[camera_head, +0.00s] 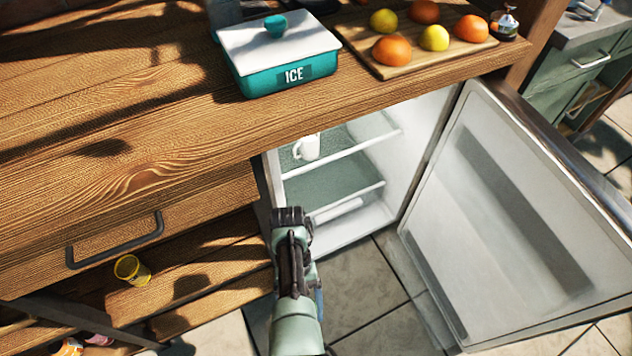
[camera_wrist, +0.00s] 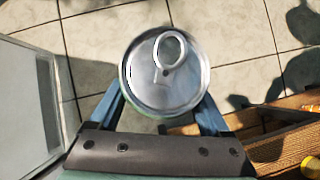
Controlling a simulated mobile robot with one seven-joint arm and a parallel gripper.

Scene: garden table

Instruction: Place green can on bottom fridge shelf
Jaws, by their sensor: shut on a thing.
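In the wrist view, a can (camera_wrist: 150,85) with a silver top and ring pull sits between the two blue fingers of my gripper (camera_wrist: 165,115). A thin green edge of its side shows; the rest is hidden below the lid. My gripper is shut on it, over the tiled floor. In the head view, my arm reaches to the front of the open fridge (camera_head: 400,190), and it hides the can. The bottom fridge shelf (camera_head: 345,230) is partly visible, low inside. A white mug (camera_head: 307,147) stands on a shelf higher up.
The fridge door (camera_head: 530,210) stands wide open at right. The wooden counter (camera_head: 130,130) overhangs the fridge and carries a teal ICE box (camera_head: 290,80) and a board (camera_head: 395,70) with fruit. A yellow cup (camera_head: 130,270) lies on the lower left wooden shelf.

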